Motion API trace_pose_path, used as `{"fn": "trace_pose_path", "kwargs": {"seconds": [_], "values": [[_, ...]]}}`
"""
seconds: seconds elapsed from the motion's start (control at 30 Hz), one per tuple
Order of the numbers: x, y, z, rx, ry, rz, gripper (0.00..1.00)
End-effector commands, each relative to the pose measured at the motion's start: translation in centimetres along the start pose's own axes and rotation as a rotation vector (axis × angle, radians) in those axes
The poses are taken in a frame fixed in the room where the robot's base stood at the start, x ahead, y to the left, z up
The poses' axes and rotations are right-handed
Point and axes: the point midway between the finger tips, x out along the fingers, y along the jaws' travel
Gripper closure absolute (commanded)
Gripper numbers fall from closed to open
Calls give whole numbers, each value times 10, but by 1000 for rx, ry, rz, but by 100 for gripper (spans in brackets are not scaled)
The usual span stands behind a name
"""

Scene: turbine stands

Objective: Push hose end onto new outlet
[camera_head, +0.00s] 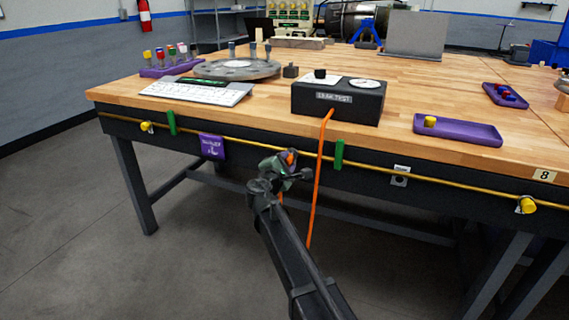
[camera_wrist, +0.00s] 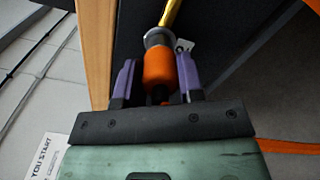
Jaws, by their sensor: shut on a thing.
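My gripper (camera_head: 286,163) is in front of the bench's front edge, left of the hanging hose. In the wrist view its two purple fingers (camera_wrist: 158,82) are shut on the orange hose end (camera_wrist: 159,68), one on each side. A grey collar (camera_wrist: 158,37) is at the far end of the orange part. The yellow pipe (camera_wrist: 171,13) lies beyond and roughly in line with it; I cannot tell whether they touch. The orange hose (camera_head: 322,165) runs from the black leak test box (camera_head: 338,100) down over the bench front. No outlet can be told for certain.
The yellow pipe (camera_head: 445,183) runs along the bench front, with yellow knobs at left (camera_head: 147,127) and right (camera_head: 526,205). Green pieces (camera_head: 339,154) and a grey plate (camera_head: 400,176) are on that front. A keyboard (camera_head: 197,91) and purple tray (camera_head: 458,130) are on top.

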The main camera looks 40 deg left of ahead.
Motion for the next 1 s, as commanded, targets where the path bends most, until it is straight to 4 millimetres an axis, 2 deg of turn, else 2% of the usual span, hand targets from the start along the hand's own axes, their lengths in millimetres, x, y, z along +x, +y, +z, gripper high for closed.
{"fn": "trace_pose_path", "kwargs": {"seconds": [0.03,0.17,0.2,0.4,0.57,0.67,1.0], "values": [[7,3,-1,-6,-1,6,100],[8,4,-1,-7,-1,7,100],[9,4,-1,-7,-1,7,63],[6,4,-1,-6,0,5,35],[5,3,-1,-5,-1,4,35],[4,2,-1,-4,0,4,27],[-2,2,0,-3,0,3,27]]}}
